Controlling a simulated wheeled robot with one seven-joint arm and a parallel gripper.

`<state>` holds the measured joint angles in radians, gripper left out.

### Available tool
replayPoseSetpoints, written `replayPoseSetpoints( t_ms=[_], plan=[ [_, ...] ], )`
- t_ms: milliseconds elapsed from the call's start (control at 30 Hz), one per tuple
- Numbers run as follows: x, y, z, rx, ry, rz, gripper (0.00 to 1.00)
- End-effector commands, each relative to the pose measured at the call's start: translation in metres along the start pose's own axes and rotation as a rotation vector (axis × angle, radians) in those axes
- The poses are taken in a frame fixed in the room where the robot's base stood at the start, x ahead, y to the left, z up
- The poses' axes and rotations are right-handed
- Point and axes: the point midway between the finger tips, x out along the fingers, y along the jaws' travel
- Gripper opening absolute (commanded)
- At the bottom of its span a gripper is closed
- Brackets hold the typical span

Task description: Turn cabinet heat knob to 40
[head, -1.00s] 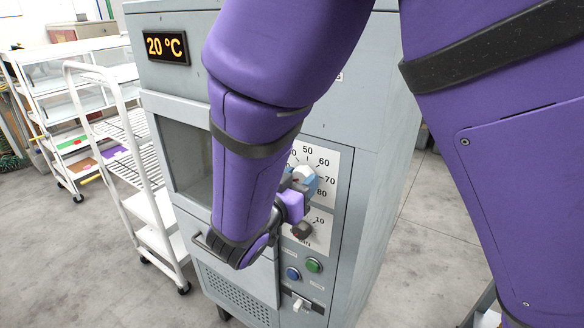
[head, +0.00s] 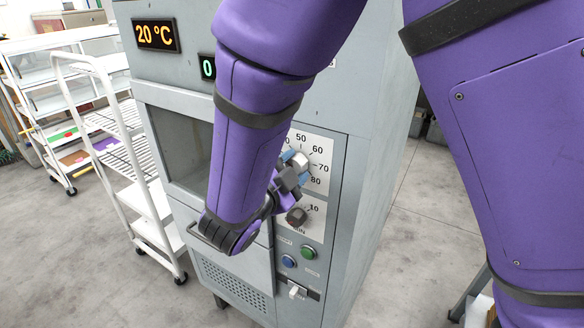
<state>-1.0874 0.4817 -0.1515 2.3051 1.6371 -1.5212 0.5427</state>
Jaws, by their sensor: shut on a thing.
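The grey cabinet (head: 370,130) stands in front of me in the head view. Its white heat dial (head: 318,147) shows 50, 60, 70 and 80, with the lower numbers hidden by my arm. The heat knob (head: 300,160) is light grey, and its pointer direction cannot be made out. My gripper (head: 293,172) is shut on the heat knob from the lower left, with blue fingertip parts beside it. The orange display (head: 157,36) reads 20 °C.
A darker timer knob (head: 296,216) sits just below, with green (head: 307,252) and blue (head: 289,261) buttons and a switch (head: 297,292) lower down. A white trolley (head: 120,150) stands left of the cabinet.

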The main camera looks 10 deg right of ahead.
Motion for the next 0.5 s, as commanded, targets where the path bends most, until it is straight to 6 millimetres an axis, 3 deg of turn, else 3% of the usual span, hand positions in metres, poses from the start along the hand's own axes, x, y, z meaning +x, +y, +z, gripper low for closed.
replayPoseSetpoints(
  t_ms=[500],
  plan=[
    [-0.0003,-0.0009,0.0,0.291,-0.001,0.0,0.2]
  ],
)
